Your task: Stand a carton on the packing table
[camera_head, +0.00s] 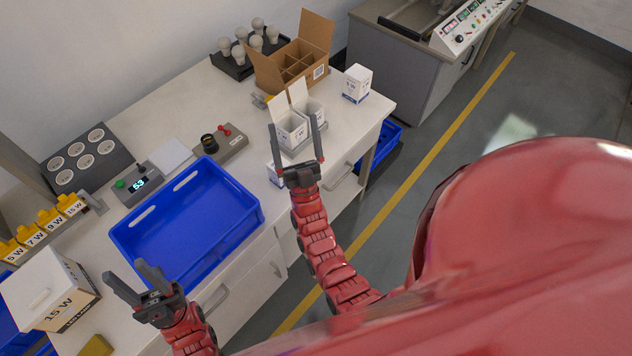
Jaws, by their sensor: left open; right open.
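The white packing table (340,130) runs diagonally across the view. Two small white cartons with raised flaps, one nearer (291,131) and one behind (315,109), stand upright in a grey holder. A closed white carton (357,83) stands upright near the table's far right corner. Another white carton (275,174) is partly hidden beside my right gripper. My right gripper (293,122) is open, its fingers appearing on either side of the nearer open carton; I cannot tell whether they touch it. My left gripper (123,268) is open and empty near the front edge, left of the blue tray.
A blue tray (254,215) fills the table's middle. A brown divided box (272,82) and white bulbs in a dark rack (235,68) stand at the back. A socket panel (113,153), a display box (150,190) and a 15 W box (45,285) are left.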

